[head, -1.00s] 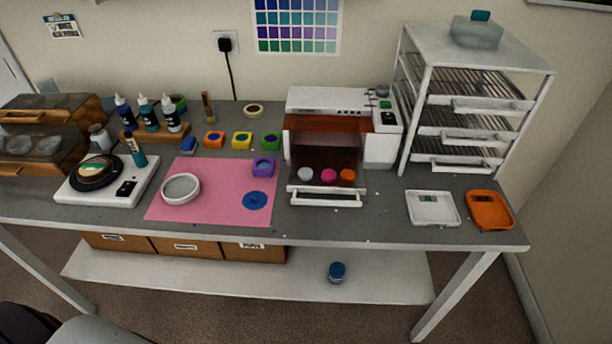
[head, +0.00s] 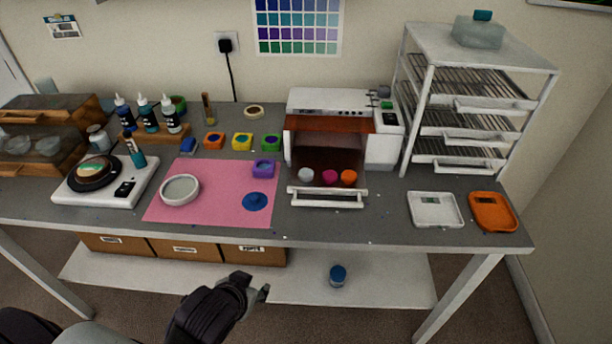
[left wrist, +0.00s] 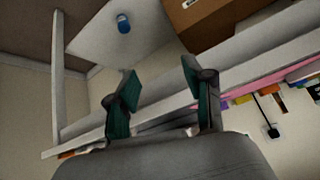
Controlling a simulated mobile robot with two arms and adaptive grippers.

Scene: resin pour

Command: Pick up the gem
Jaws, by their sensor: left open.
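I cannot tell for certain which item is the gem. A flat blue piece (head: 255,201) lies on the pink mat (head: 222,208). Square moulds in orange (head: 214,140), yellow (head: 242,141), green (head: 271,142) and purple (head: 263,168) hold darker centres. My left gripper (head: 257,286) is open and empty, in front of the table and below its top. Its spread fingers show in the left wrist view (left wrist: 160,78). My right gripper is out of view.
The table's front edge (head: 300,241) lies between my left gripper and the tabletop items. A white dish (head: 180,189) stands on the mat. A blue jar (head: 337,275) stands on the lower shelf.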

